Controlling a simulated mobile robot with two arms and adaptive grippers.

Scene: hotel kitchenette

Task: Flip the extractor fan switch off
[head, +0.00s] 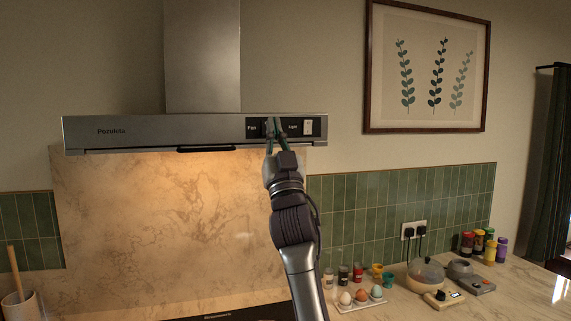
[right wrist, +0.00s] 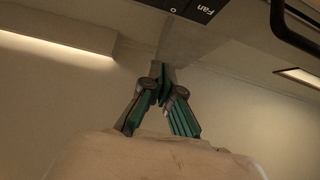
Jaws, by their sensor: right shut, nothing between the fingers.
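The extractor hood (head: 170,130) has a dark control panel at its right end. The label "Fan" (head: 251,127) shows there, and the fan switch beside it is hidden behind my fingers, so I cannot tell its position. My right gripper (head: 270,122) is shut and empty, with its fingertips pointing up in front of the panel. In the right wrist view the shut fingertips (right wrist: 163,68) are just below the panel (right wrist: 185,8) in the picture; whether they touch it I cannot tell. My left gripper is not in view.
The white light switch (head: 308,127) is just right of my fingers. The hood's lower front edge (head: 110,151) lies below the panel. An egg tray (head: 362,305), small jars and a lidded pot (head: 427,272) stand on the counter. The wall right of the hood holds a framed picture (head: 428,65).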

